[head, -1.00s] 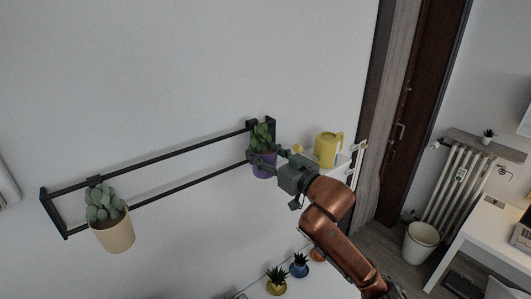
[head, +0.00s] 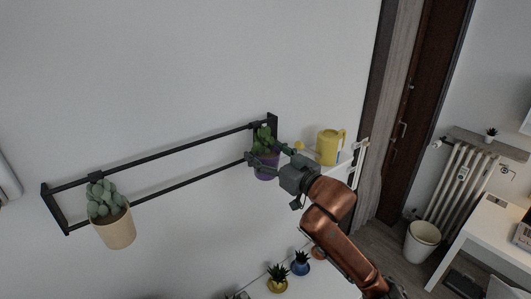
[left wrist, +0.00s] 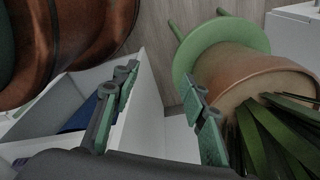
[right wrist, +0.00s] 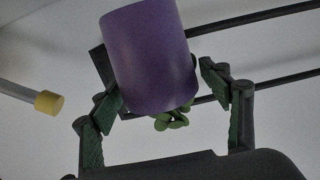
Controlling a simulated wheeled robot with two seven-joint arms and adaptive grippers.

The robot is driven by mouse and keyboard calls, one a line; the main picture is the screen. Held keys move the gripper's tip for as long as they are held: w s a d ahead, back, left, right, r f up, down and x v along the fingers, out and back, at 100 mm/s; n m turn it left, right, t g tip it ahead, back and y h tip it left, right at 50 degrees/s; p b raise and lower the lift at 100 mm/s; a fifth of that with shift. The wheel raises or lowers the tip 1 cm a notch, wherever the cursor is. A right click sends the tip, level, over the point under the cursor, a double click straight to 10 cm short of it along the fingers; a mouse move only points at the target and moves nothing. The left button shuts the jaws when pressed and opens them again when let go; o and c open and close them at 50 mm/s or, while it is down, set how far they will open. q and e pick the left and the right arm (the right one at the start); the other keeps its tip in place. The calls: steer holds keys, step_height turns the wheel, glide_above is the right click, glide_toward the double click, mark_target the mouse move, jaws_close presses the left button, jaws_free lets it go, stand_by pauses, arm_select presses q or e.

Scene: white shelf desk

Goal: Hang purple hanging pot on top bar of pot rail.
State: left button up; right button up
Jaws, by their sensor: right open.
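The purple pot (head: 266,172) holds a green plant and is at the right end of the black pot rail (head: 180,149). A dark hook piece shows on the top bar above it, and the pot looks hung there; the contact is too small to be sure. My right gripper (head: 268,155) is open, its fingers spread either side of the pot. In the right wrist view the purple pot (right wrist: 152,58) stands between the fingers, with gaps showing beside it. My left gripper (left wrist: 160,103) is open and empty in the left wrist view; the head view does not show it.
A beige pot (head: 115,230) hangs at the rail's left end. A yellow watering can (head: 328,147) stands on a shelf just right of my right gripper. Small potted plants are below. In the left wrist view, a large terracotta pot (left wrist: 245,73) is close to my left gripper.

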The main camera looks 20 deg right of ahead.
steer(key=shift+f, duration=0.1)
steer(key=v, duration=1.2)
